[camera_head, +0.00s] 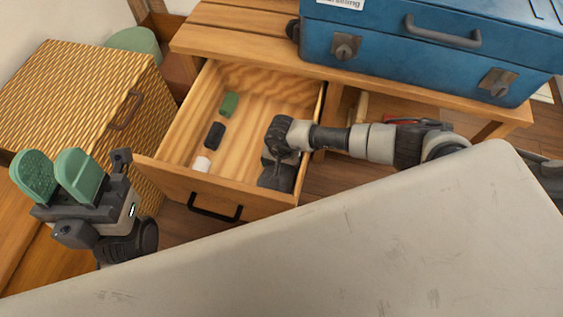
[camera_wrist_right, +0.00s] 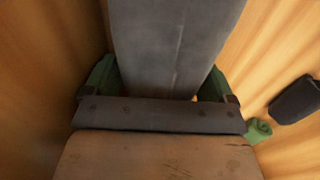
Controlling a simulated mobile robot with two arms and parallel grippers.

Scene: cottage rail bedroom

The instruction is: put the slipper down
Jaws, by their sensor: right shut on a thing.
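My right gripper (camera_head: 278,160) reaches down into the open drawer (camera_head: 184,184), at its right side. In the right wrist view its green fingers (camera_wrist_right: 158,85) are shut on the slipper (camera_wrist_right: 175,40), one on each side. In the head view the slipper (camera_head: 276,180) shows as a dark grey shape low in the drawer, partly hidden by the gripper. Whether it touches the drawer floor I cannot tell. My left gripper (camera_head: 58,178) is open and empty, left of the drawer.
A green item (camera_head: 229,104), a black item (camera_head: 214,135) and a white item (camera_head: 202,164) lie along the drawer's left side. A blue case (camera_head: 420,60) stands on the wooden bench (camera_head: 230,38). A wicker chest (camera_head: 80,90) stands left. A pale surface (camera_head: 350,250) fills the foreground.

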